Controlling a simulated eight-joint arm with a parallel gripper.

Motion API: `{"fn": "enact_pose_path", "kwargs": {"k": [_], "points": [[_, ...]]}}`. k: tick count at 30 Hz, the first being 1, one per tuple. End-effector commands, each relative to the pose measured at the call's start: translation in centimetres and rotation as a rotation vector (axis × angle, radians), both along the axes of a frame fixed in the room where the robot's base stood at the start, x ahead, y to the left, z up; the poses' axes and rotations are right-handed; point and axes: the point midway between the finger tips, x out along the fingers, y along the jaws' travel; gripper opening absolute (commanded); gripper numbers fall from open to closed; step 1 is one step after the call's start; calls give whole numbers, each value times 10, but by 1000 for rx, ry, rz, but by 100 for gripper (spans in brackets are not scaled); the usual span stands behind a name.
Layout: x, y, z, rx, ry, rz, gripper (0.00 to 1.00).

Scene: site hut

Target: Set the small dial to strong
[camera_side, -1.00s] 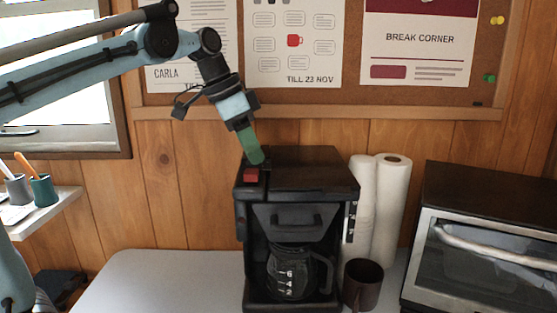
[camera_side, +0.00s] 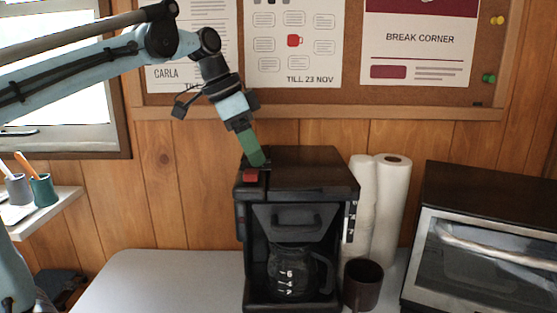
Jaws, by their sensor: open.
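A black coffee maker (camera_side: 315,170) stands upright on the grey table, with a glass carafe (camera_side: 291,272) inside its bay. A red switch (camera_side: 250,176) sits at the top left front of the machine. My gripper (camera_side: 258,162), with green fingers, points down at the top left of the machine, just behind the red switch. The small dial cannot be made out; the fingers may cover it. I cannot tell from this view whether the fingertips touch anything.
A dark brown mug (camera_side: 362,285) and paper towel rolls (camera_side: 391,210) stand right of the machine. A toaster oven (camera_side: 485,240) is further right. The grey table (camera_side: 165,285) is clear on the left. A corkboard (camera_side: 350,98) hangs behind.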

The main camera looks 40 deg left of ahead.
Motion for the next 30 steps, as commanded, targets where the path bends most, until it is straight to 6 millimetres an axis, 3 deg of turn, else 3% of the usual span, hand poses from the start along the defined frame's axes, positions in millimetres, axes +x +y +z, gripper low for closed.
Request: {"fn": "enact_pose_path", "kwargs": {"k": [5,21,30], "points": [[-3,2,9,0,0,1,53],[-30,18,85,0,0,1,53],[-38,23,108,0,0,1,53]]}}
